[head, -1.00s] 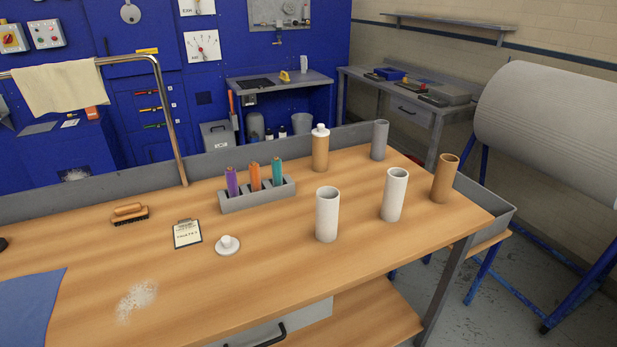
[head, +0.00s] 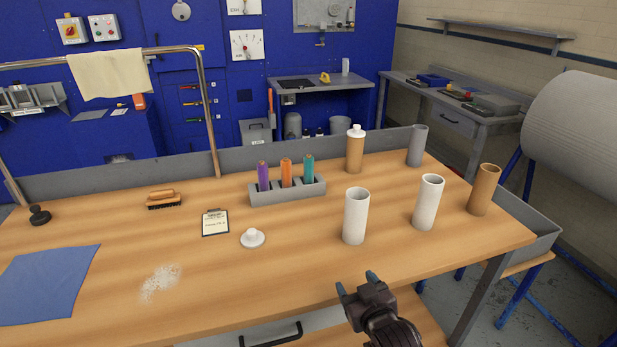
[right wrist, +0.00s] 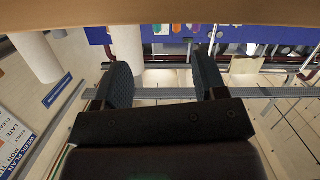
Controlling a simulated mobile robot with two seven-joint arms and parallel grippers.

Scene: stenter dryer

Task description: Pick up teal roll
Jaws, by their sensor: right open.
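The teal roll (head: 308,168) stands upright in the right slot of a small grey rack (head: 290,193) on the wooden table. A purple roll (head: 263,176) and an orange roll (head: 286,173) stand beside it in the same rack. My right gripper (head: 358,283) is open and empty at the table's front edge, well in front of the rack and to its right. My left gripper is not in view.
White tubes (head: 355,216) (head: 428,202), a brown tube (head: 483,190), a grey tube (head: 417,146) and a capped bottle (head: 355,150) stand right of the rack. A white lid (head: 252,238), clipboard (head: 215,223) and brush (head: 164,199) lie left. The table (head: 290,270) is clear before the rack.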

